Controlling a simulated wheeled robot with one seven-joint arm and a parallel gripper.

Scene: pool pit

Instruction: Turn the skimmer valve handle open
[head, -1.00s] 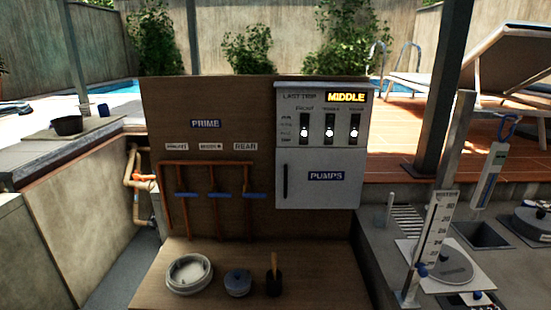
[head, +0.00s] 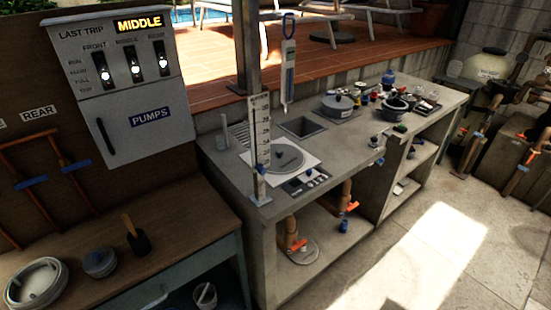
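Several valve handles show, and I cannot tell which is the skimmer valve handle. An orange handle (head: 298,246) sits on a brown pipe under the concrete counter, and another orange handle (head: 351,207) is on a pipe to its right. Blue handles (head: 30,182) sit on the copper pipes of the brown board at left. No label beside the orange handles is readable. My gripper is not in view.
A grey pumps cabinet (head: 130,90) hangs above a wooden bench (head: 190,215). The concrete counter (head: 225,165) carries a gauge board (head: 261,140), pots and small items. A pale filter tank (head: 490,65) stands at the back right. The paved floor (head: 440,265) in front is clear.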

